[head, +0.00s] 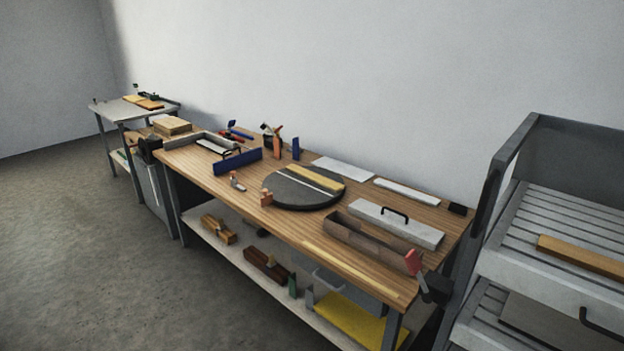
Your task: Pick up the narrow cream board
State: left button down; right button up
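Several narrow pale boards show in the head view. A cream-yellow board (315,178) lies flat on the dark round turntable (290,201) on the workbench. A thinner whitish strip (306,182) lies beside it there. A long thin cream-yellow strip (352,269) lies along the bench's front edge, toward the right end. I cannot tell for sure which one is the narrow cream board. Neither of my grippers is in view.
The wooden workbench (215,178) stands along the wall. A brown trough (372,240) and a white box with a black handle (421,230) sit at its right. Grey slatted racks (530,222) stand further right. Concrete floor (90,260) is clear at left.

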aim_at(330, 185)
jog(key=i+j, duration=0.3)
jog(key=j, duration=0.15)
jog(key=i+j+z, duration=0.1)
jog(key=i+j, duration=0.15)
jog(key=j, duration=0.15)
jog(key=i+j, duration=0.3)
jog(key=j, duration=0.15)
